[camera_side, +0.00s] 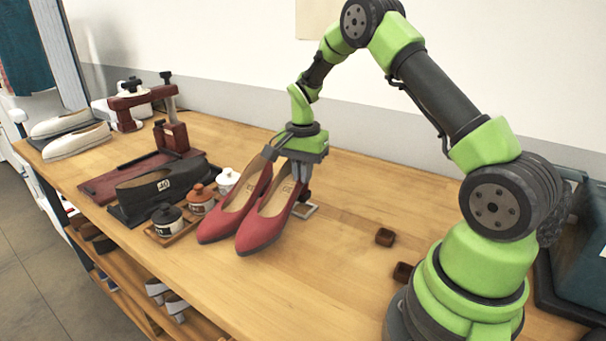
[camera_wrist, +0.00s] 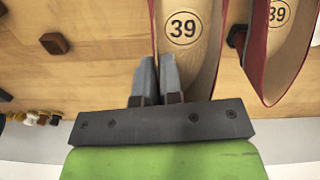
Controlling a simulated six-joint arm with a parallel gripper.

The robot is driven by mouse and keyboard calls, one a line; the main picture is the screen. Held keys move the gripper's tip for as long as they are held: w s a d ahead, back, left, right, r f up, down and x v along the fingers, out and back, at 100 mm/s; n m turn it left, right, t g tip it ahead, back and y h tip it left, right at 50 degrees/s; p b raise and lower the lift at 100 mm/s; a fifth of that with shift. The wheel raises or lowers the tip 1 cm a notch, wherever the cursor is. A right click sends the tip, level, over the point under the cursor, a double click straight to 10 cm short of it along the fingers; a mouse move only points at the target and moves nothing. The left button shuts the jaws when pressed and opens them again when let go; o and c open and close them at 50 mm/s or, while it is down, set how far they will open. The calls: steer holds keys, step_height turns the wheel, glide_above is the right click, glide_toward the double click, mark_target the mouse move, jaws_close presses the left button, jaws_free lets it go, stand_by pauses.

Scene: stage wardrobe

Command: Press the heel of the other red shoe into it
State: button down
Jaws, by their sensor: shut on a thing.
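Two red pumps stand side by side at the middle of the bench in the side view, toes toward the camera: the right red shoe (camera_side: 268,219) and the left red shoe (camera_side: 232,211). My gripper (camera_side: 300,178) is at the back of the right shoe, fingers pointing down, and looks shut on its rear edge. In the wrist view the fingers of my gripper (camera_wrist: 156,72) meet at the wall of the held shoe (camera_wrist: 187,60), whose insole reads 39. The other shoe (camera_wrist: 282,50) shows at right, also marked 39. A dark heel-like block (camera_side: 304,195) is below my fingers; whether it is joined to the shoe is unclear.
Two small brown blocks (camera_side: 385,237) (camera_side: 403,272) lie on the bench at right. Jars on a tray (camera_side: 172,235), a black shoe (camera_side: 160,188) and a red press (camera_side: 172,138) stand at left. White shoes (camera_side: 75,140) are farther left. Bench right of the shoes is mostly clear.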

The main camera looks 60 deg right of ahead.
steer(key=shift+s, duration=0.1)
stand_by(0.3)
steer(key=s, duration=1)
steer(key=shift+s, duration=0.4)
steer(key=shift+f, duration=1.7)
stand_by(0.8)
steer(key=c, duration=1.2)
jaws_free()
step_height(320, 180, up, 10)
steer(key=s+a+r+n+t+y, duration=0.1)
steer(key=s+a+r+n+t, duration=0.2)
steer(key=a+r+n, duration=0.3)
steer(key=s+a+r+n+t+y, duration=0.1)
steer(key=s+a+r+n+t, duration=0.3)
steer(key=a, duration=0.7)
step_height(320, 180, up, 4)
steer(key=shift+s+r+n, duration=0.1)
steer(key=shift+s+n, duration=0.9)
steer(key=shift+n, duration=0.1)
